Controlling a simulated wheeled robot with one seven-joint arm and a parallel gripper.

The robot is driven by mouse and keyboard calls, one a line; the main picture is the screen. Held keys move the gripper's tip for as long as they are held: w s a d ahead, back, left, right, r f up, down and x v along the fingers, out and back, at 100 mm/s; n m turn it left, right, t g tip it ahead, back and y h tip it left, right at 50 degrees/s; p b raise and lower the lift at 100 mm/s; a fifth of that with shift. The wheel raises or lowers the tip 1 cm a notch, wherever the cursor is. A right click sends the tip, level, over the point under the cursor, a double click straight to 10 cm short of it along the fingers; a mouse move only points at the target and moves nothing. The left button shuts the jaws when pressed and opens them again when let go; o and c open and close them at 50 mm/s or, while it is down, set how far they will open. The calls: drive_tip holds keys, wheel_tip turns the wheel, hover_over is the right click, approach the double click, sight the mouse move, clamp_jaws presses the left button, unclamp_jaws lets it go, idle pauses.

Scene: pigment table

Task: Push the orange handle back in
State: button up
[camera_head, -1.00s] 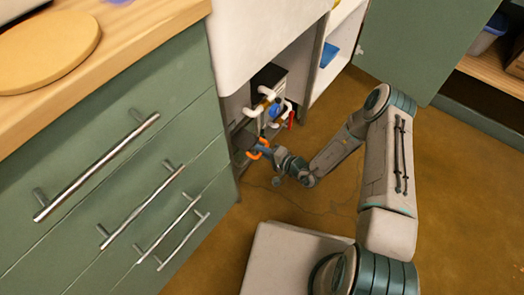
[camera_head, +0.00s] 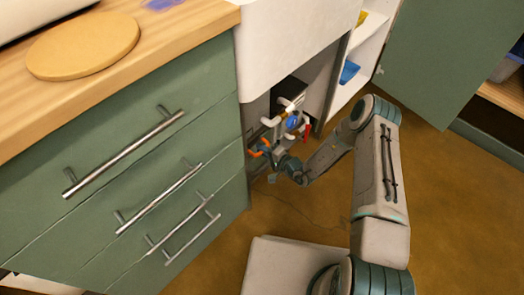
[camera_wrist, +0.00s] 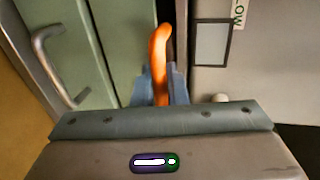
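The orange handle (camera_wrist: 158,52) stands upright in the middle of the wrist view, curved at its top. The blue-grey fingers of my gripper (camera_wrist: 159,82) close on it from the left and right, with no clear gap showing. In the head view the orange handle (camera_head: 265,144) sits low in the open bay under the white basin, beside the green drawer unit. My gripper (camera_head: 277,161) reaches it from the lower right. The handle's lower part is hidden by the fingers and palm, and its mounting cannot be made out.
White pipes (camera_head: 285,103) with a blue part (camera_head: 292,122) and a red part (camera_head: 306,131) crowd the bay just above my gripper. Green drawers (camera_head: 120,160) with metal bar handles stand at left. The brown floor (camera_head: 450,200) is open at right.

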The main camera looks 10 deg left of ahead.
drive_tip(key=o, duration=0.3)
drive_tip(key=shift+a, duration=0.35)
drive_tip(key=shift+d, duration=0.15)
drive_tip(key=shift+d+r, duration=0.1)
drive_tip(key=shift+d, duration=0.1)
drive_tip(key=p+v, duration=0.4)
drive_tip(key=v, duration=0.9)
drive_tip(key=shift+s+d, duration=0.1)
